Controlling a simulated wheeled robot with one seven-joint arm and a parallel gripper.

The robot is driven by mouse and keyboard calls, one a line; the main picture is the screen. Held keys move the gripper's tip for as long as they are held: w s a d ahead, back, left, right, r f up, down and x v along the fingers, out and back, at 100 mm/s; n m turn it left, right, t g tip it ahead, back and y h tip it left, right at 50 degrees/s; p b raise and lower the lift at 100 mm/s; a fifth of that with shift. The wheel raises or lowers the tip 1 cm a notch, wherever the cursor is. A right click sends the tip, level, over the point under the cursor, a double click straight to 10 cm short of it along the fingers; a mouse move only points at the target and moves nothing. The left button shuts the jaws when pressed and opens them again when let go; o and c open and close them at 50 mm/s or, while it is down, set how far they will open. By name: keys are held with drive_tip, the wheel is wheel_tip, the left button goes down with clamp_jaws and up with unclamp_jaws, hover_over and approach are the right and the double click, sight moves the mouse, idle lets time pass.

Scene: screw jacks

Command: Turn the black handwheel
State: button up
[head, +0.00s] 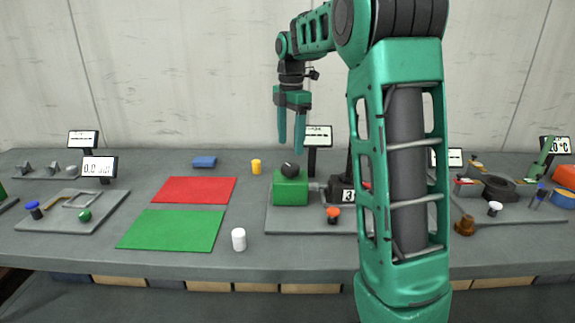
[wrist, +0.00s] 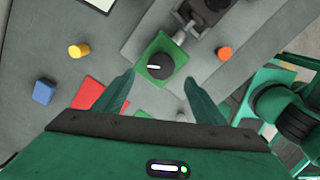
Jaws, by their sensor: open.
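The black handwheel (head: 289,170) sits on top of a green block (head: 290,189) on a grey plate in the middle of the bench. In the wrist view the handwheel (wrist: 160,66) is a round black knob with a white line across it. My gripper (head: 291,150) points down above the handwheel with its jaws apart and nothing between them. In the wrist view my gripper (wrist: 158,83) has a finger on each side, with the handwheel near the gap. The handwheel looks clear of both fingers.
An orange knob (head: 333,214) and a dark unit with a counter (head: 345,195) stand right of the green block. A white cylinder (head: 239,239) and a yellow cylinder (head: 256,166) stand to the left, by red (head: 195,190) and green (head: 172,229) mats. A display (head: 317,136) stands behind.

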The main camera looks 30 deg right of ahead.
sight(290, 166)
wheel_tip(290, 166, down, 8)
drive_tip(key=shift+r, duration=0.1)
idle(0.4)
drive_tip(key=c, duration=1.1)
